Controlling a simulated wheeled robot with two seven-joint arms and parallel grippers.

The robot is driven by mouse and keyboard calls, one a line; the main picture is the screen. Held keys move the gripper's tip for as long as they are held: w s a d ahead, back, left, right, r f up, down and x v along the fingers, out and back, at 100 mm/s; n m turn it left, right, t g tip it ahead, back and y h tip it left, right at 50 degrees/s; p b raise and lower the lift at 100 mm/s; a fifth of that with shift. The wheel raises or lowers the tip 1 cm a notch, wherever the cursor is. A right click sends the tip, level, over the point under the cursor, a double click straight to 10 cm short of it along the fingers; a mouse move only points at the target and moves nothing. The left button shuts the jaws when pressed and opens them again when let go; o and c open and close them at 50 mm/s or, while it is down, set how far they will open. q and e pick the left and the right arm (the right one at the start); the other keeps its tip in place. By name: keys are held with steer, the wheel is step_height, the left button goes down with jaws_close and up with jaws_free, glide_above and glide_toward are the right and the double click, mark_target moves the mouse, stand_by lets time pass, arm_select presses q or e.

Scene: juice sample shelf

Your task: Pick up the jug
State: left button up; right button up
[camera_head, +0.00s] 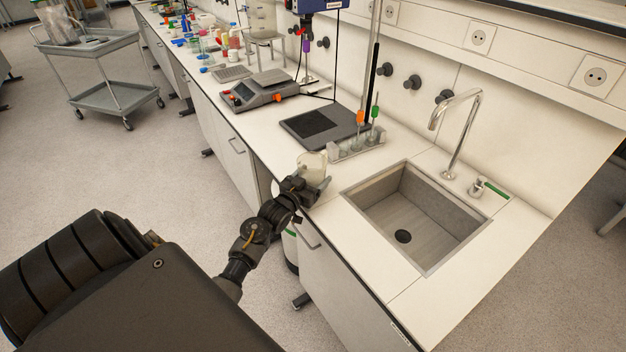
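A small translucent, pale jug (313,164) is at the front edge of the white bench, left of the sink. My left gripper (314,183) is right at the jug, at the end of the dark arm that comes in from the lower left. The gripper overlaps the lower part of the jug and hides some of it. The fingers are too small to tell whether they are closed on it, and I cannot tell whether the jug rests on the bench. My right gripper is not in view.
A sink (412,222) with a tall tap (462,135) is right of the jug. A glassware rack (357,148) and a dark plate (318,127) stand behind it. A grey instrument (262,92) is farther left. A cart (105,80) stands on the floor.

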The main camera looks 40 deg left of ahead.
arm_select(q)
steer(key=shift+c, duration=1)
steer(key=shift+r, duration=0.25)
steer(key=shift+r+b, duration=0.55)
steer(key=shift+r, duration=0.25)
steer(key=s+a+r+b, duration=0.4)
steer(key=s+a+r, duration=0.2)
steer(key=a+r, duration=0.5)
steer(key=shift+a, duration=0.85)
